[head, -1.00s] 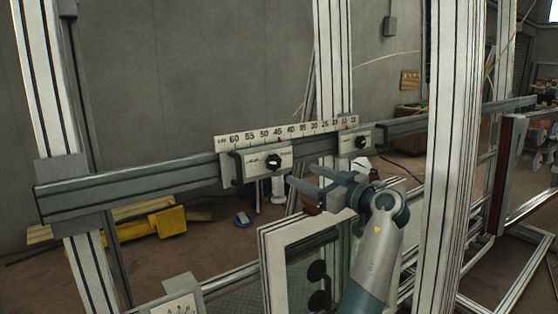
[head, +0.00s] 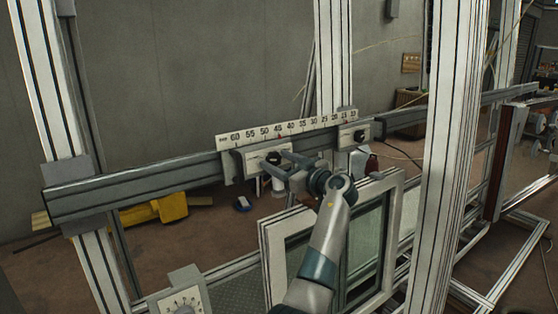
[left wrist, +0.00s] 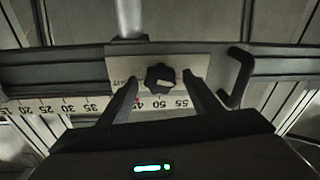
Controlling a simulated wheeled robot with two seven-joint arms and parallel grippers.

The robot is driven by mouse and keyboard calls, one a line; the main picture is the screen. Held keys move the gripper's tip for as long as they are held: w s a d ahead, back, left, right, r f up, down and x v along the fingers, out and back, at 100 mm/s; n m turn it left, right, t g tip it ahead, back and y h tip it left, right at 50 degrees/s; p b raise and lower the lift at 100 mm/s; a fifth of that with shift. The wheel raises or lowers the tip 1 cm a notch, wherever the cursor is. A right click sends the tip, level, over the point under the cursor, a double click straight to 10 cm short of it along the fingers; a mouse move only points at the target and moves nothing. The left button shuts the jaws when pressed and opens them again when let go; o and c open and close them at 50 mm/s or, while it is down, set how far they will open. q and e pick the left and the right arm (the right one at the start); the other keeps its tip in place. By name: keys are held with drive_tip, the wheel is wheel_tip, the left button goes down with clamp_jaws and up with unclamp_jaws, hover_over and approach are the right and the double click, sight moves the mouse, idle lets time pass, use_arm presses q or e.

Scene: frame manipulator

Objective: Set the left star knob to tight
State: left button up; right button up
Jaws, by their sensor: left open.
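The left star knob (head: 273,158) is small and black on a pale plate on the left sliding block (head: 248,163). My left gripper (head: 275,165) is open in front of this block, its fingers partly covering the plate and knob in the head view. In the left wrist view, which shows the scale upside down, the black knob (left wrist: 160,78) lies between the two open fingertips (left wrist: 159,84). I cannot tell whether the fingers touch it. Part of a word shows at the plate's left end there, too small to read fully. My right gripper is not in view.
A scale (head: 290,128) with numbers runs above the grey rail (head: 130,188). A second block (head: 353,134) sits to the right on the rail. A white-framed window (head: 275,250) stands below, close to my arm. A thick upright post (head: 455,150) stands right of my arm.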

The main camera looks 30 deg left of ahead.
use_arm(q)
drive_tip(key=shift+c, duration=0.4)
drive_tip(key=c, duration=1)
drive_tip(key=shift+o, duration=0.2)
